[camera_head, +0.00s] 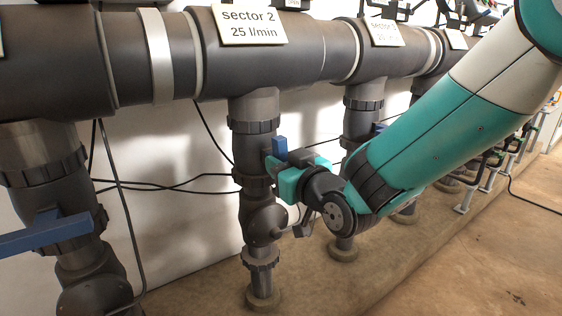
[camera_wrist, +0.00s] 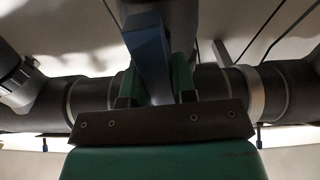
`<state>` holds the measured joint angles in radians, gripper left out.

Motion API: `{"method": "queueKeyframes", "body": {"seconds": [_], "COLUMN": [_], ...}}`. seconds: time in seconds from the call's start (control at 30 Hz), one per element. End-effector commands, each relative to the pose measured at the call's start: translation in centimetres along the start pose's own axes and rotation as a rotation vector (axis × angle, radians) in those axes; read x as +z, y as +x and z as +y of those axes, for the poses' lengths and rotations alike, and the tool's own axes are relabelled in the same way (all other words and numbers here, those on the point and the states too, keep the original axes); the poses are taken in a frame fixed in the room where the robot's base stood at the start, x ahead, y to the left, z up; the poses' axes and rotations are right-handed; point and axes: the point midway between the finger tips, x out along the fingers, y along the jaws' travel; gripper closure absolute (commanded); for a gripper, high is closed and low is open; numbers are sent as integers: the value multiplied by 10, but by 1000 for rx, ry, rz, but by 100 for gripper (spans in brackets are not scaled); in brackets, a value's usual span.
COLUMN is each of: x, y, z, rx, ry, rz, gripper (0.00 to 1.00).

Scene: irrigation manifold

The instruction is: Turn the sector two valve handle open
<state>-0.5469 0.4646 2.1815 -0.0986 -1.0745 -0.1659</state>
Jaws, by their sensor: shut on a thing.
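The sector 2 sign (camera_head: 250,25) is on the large horizontal pipe above a vertical branch pipe. The blue valve handle (camera_head: 280,146) of that branch shows as a short blue piece above my gripper (camera_head: 284,178). My gripper is at the valve on the branch, and its teal fingers cover part of the handle. In the wrist view, the blue handle (camera_wrist: 149,57) stands between the two green fingers of my gripper (camera_wrist: 160,85), which are shut on it. The handle's lower end and the valve stem are hidden by the gripper.
A neighbouring branch at the left has a blue handle (camera_head: 45,234) pointing out sideways. Another branch pipe (camera_head: 360,125) stands close behind my arm at the right. Thin black cables (camera_head: 170,186) run along the white wall. The floor (camera_head: 480,260) at the lower right is clear.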

Motion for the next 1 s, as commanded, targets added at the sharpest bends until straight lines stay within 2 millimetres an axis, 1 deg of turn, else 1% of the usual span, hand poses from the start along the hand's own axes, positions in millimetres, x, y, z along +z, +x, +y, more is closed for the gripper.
{"method": "queueKeyframes", "body": {"seconds": [0.3, 0.77, 0.8, 0.87, 1.0], "x": [2, 3, 3, 2, 2], "y": [-1, -1, -1, -1, 0], "z": [-1, -1, -1, -1, -1], "rx": [-2, -2, -2, -2, -1], "ry": [88, 97, 97, 96, 95], "rz": [-6, -7, -7, -6, -4], "gripper": [98, 98, 65, 52, 51]}}
